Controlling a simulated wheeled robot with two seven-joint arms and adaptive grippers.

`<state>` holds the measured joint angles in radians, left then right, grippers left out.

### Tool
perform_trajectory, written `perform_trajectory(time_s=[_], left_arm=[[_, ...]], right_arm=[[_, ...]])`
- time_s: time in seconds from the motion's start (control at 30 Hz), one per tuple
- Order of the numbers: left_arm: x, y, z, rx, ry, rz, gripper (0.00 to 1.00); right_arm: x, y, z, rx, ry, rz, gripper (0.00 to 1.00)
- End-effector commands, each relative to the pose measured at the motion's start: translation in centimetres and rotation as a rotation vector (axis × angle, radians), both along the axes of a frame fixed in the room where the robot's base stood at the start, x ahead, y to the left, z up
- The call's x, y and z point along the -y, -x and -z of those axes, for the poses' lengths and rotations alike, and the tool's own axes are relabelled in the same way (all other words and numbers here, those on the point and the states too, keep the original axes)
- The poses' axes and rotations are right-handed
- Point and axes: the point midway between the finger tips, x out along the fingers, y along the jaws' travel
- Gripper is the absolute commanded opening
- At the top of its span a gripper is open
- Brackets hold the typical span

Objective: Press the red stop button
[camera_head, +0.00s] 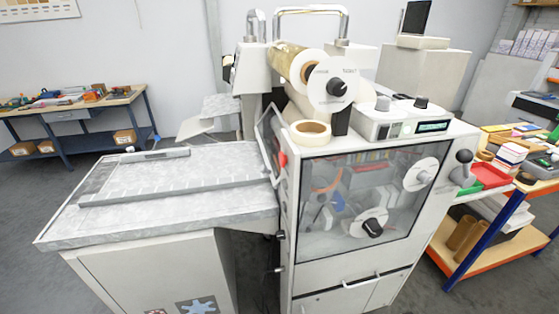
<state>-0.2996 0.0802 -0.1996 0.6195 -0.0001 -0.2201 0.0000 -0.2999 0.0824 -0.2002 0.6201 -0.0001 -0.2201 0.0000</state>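A small red knob-like part (283,159) sits at the upper left front edge of the laminating machine (305,215), beside the clear guard. It is the only red button-like part I can make out on the machine, and it is too small to read any label. A control box (385,125) with a lit display (433,126) and dark knobs stands on top of the machine, to the right. Neither of my grippers is in view.
A grey feed table (225,205) extends left from the machine. A film roll (298,65) and a tape roll (310,130) are on top. A black-knobbed lever (464,157) sticks out at right, near a cluttered bench (545,188). Floor is free at left.

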Motion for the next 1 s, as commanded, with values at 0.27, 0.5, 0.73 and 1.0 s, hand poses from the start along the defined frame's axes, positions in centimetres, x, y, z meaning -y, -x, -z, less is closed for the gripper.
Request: perform_trajectory(time_s=[0.27, 0.5, 0.73, 1.0], left_arm=[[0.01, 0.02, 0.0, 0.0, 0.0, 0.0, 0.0], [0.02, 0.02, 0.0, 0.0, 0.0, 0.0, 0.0], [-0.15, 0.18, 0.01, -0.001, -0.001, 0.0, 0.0], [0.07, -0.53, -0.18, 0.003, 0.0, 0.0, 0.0]], right_arm=[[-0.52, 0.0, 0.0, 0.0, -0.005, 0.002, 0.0], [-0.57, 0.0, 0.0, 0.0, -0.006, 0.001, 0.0], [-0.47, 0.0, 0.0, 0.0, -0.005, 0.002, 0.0], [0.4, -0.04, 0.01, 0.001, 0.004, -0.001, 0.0]])
